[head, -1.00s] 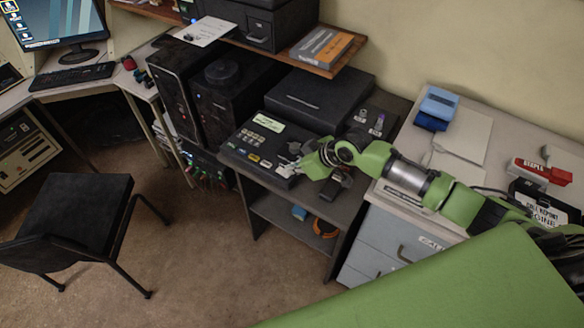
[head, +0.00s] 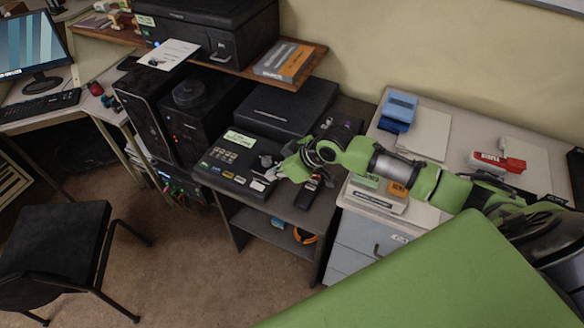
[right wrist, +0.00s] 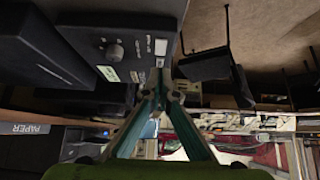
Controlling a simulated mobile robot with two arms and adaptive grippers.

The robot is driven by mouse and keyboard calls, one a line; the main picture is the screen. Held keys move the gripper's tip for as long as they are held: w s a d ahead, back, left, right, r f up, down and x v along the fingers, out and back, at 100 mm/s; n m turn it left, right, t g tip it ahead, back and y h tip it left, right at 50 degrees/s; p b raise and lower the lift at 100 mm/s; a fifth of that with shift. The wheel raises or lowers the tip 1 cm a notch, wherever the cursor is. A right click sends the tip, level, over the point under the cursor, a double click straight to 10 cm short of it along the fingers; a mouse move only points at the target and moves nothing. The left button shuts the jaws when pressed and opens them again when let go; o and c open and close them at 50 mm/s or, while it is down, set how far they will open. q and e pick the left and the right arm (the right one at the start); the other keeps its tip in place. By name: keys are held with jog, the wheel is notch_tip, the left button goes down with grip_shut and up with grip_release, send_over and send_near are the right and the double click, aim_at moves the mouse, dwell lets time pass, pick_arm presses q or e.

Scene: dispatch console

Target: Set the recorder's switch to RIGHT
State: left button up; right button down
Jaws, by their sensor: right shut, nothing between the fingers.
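The recorder (head: 222,176) is a flat black box with a pale label, small buttons and coloured tabs, on the dark desk in the head view. Its dark panel (right wrist: 88,18) also shows in the right wrist view, with a round knob (right wrist: 115,51) between small white labels. I take this knob for the switch; I cannot read which way it points. My right gripper (head: 275,174) is at the recorder's right front corner, and its fingers meet in the right wrist view (right wrist: 158,80), empty. The fingertips are close to the panel edge, beside the knob; I cannot tell whether they touch. My left gripper is out of view.
A black handset-like object (head: 308,194) lies right of the recorder. A larger black box (head: 288,108) stands behind it, and a wooden shelf (head: 308,64) overhangs the back. A grey drawer cabinet (head: 358,238) stands under my right arm. A chair (head: 55,240) is at left.

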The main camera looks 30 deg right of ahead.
jog(key=s+f+b+v, duration=0.1)
jog(key=v, duration=0.5)
jog(key=shift+s+d+r, duration=0.15)
jog(key=shift+d+r, duration=0.25)
jog(key=shift+d, duration=0.05)
